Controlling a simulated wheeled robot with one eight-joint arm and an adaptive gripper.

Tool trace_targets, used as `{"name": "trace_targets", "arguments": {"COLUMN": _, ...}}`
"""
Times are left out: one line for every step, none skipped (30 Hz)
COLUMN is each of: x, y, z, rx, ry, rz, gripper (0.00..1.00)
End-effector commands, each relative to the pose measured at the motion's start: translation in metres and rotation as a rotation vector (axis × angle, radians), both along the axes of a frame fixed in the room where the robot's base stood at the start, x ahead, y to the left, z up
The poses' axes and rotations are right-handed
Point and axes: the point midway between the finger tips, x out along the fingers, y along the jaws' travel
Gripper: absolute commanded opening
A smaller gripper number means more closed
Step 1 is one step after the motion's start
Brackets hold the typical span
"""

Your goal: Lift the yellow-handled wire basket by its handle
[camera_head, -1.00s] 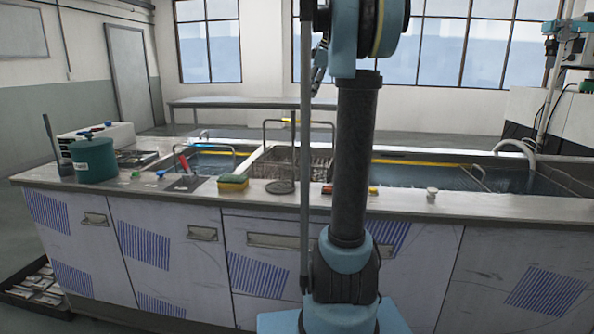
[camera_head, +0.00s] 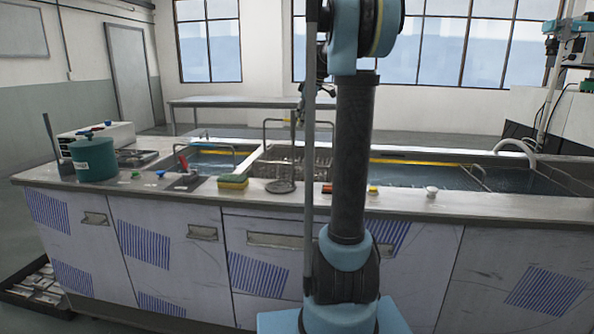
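A yellow bar (camera_head: 205,152) lies across the left tank. A longer yellow bar (camera_head: 415,162) runs along the back of the right tank, partly behind my arm. I cannot tell which bar is a basket handle. My gripper (camera_head: 298,118) is small and dark, near the right side of the grey handle frame in the picture. Its fingers are too small to read, and I cannot tell whether it touches anything.
A teal pot (camera_head: 94,158) stands at left. A pale hose (camera_head: 518,147) arches over the right tank.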

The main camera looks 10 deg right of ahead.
Motion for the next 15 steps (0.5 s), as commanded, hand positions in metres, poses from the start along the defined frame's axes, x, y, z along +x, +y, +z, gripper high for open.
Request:
{"name": "trace_targets", "arguments": {"x": 0.002, "y": 0.002, "z": -0.006, "rx": 0.0, "ry": 0.0, "rz": 0.0, "gripper": 0.34}}
{"name": "trace_targets", "arguments": {"x": 0.004, "y": 0.003, "z": -0.009, "rx": 0.0, "ry": 0.0, "rz": 0.0, "gripper": 0.34}}
{"name": "trace_targets", "arguments": {"x": 0.005, "y": 0.004, "z": -0.013, "rx": 0.0, "ry": 0.0, "rz": -0.001, "gripper": 0.34}}
{"name": "trace_targets", "arguments": {"x": 0.006, "y": 0.004, "z": -0.015, "rx": 0.0, "ry": 0.0, "rz": -0.001, "gripper": 0.34}}
{"name": "trace_targets", "arguments": {"x": 0.006, "y": 0.005, "z": -0.016, "rx": 0.001, "ry": 0.001, "rz": -0.002, "gripper": 0.34}}
{"name": "trace_targets", "arguments": {"x": 0.007, "y": 0.005, "z": -0.018, "rx": 0.001, "ry": 0.001, "rz": -0.002, "gripper": 0.34}}
{"name": "trace_targets", "arguments": {"x": 0.007, "y": 0.005, "z": -0.019, "rx": 0.001, "ry": 0.001, "rz": -0.002, "gripper": 0.34}}
{"name": "trace_targets", "arguments": {"x": 0.007, "y": 0.006, "z": -0.019, "rx": 0.001, "ry": 0.001, "rz": -0.002, "gripper": 0.34}}
{"name": "trace_targets", "arguments": {"x": 0.007, "y": 0.006, "z": -0.019, "rx": 0.001, "ry": 0.001, "rz": -0.002, "gripper": 0.34}}
{"name": "trace_targets", "arguments": {"x": 0.007, "y": 0.006, "z": -0.019, "rx": 0.001, "ry": 0.001, "rz": -0.002, "gripper": 0.34}}
{"name": "trace_targets", "arguments": {"x": 0.007, "y": 0.006, "z": -0.019, "rx": 0.001, "ry": 0.001, "rz": -0.002, "gripper": 0.34}}
{"name": "trace_targets", "arguments": {"x": 0.007, "y": 0.006, "z": -0.019, "rx": 0.001, "ry": 0.001, "rz": -0.002, "gripper": 0.34}}
{"name": "trace_targets", "arguments": {"x": 0.007, "y": 0.006, "z": -0.019, "rx": 0.001, "ry": 0.001, "rz": -0.002, "gripper": 0.34}}
{"name": "trace_targets", "arguments": {"x": 0.007, "y": 0.006, "z": -0.019, "rx": 0.001, "ry": 0.001, "rz": -0.002, "gripper": 0.32}}
{"name": "trace_targets", "arguments": {"x": 0.007, "y": 0.006, "z": -0.019, "rx": 0.001, "ry": 0.001, "rz": -0.002, "gripper": 0.23}}
